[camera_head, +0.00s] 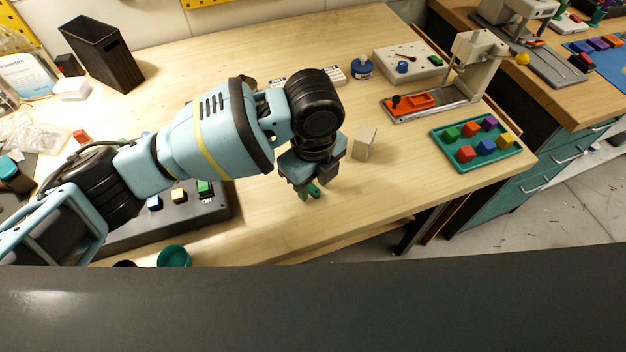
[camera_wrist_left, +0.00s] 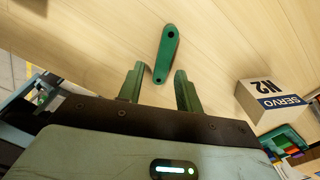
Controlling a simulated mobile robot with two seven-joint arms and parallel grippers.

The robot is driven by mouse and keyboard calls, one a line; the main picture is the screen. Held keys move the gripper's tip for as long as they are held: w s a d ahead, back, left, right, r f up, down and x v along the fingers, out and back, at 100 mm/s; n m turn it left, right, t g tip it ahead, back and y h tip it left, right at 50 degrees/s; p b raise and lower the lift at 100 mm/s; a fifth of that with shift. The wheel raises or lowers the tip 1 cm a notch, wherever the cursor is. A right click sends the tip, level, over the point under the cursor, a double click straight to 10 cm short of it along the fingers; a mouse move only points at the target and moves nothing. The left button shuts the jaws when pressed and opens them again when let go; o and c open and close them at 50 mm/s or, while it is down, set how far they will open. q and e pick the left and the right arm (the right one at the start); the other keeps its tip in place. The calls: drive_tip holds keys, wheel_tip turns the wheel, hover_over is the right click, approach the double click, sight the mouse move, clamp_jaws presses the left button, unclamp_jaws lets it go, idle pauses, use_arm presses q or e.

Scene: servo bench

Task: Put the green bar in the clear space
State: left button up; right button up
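The green bar (camera_wrist_left: 166,54) lies on the wooden bench in the left wrist view, a dark hole at its far end and a dark spot at its near end. My left gripper (camera_wrist_left: 159,76) is open, its two green fingers apart. The bar's near end shows between the fingertips, with a gap on either side. In the head view my left gripper (camera_head: 311,192) points down over the bench near its front edge; the bar cannot be told apart from the green fingers there. My right gripper is not in view.
A small box marked SERVO N2 (camera_wrist_left: 272,100) stands right of the gripper; it also shows in the head view (camera_head: 365,142). A green tray (camera_head: 468,167) of coloured blocks is further right. A grey button panel (camera_head: 215,208) is at left. Bare bench (camera_head: 400,185) lies between box and tray.

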sight(313, 189)
use_arm(q)
wheel_tip(313, 189, up, 12)
drive_tip(key=shift+p, duration=0.45)
